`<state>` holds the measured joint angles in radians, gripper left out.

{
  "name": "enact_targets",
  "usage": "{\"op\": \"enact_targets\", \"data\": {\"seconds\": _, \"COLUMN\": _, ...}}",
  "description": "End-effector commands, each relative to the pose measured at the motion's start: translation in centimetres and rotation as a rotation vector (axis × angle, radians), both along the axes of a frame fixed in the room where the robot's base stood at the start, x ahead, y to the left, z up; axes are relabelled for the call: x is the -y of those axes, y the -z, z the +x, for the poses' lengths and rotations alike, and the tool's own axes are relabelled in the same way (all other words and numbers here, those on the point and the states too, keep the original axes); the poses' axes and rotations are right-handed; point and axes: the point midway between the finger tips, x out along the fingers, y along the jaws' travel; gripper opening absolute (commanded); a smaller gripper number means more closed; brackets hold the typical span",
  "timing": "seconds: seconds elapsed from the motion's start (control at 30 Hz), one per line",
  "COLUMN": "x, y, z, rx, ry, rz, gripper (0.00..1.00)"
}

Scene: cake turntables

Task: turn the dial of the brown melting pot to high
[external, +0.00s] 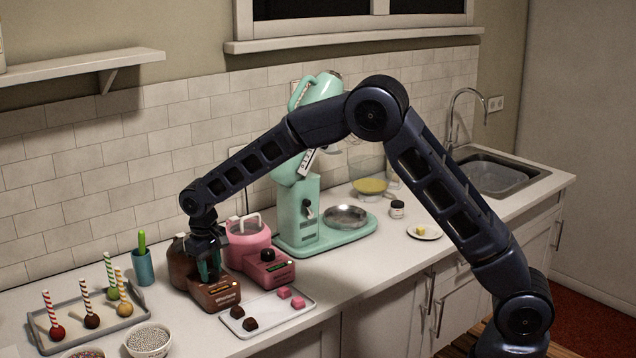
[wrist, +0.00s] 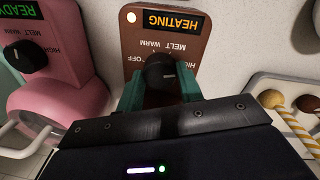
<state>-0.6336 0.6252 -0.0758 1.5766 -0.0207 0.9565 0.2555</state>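The brown melting pot (external: 179,262) stands at the back left of the counter, partly hidden by my arm. Its brown front panel (wrist: 133,45) shows upside down in the wrist view, with an orange HEATING display (wrist: 173,22) and a small lit lamp. Labels for off, warm, melt and high surround its black dial (wrist: 160,70). A light mark on the dial points to the right in the wrist view. My gripper (wrist: 161,92) has its teal fingers on both sides of the dial, apparently shut on it. In the external view, my gripper (external: 208,270) is low over the panel.
A pink melting pot (external: 268,270) stands close beside it, with a green READY display (wrist: 18,12). A tray of cake pops (external: 75,330) and a teal cup (external: 143,267) are left. A white tray of coated cubes (external: 285,312) lies in front. A mint mixer (external: 300,215) stands behind right.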

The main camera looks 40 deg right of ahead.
Motion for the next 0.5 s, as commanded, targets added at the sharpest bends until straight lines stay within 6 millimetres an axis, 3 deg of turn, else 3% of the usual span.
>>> {"op": "enact_targets", "data": {"seconds": 0.5, "x": -0.01, "y": -0.04, "z": -0.03, "rx": 0.0, "ry": -0.097, "rz": 0.0, "gripper": 0.14}}
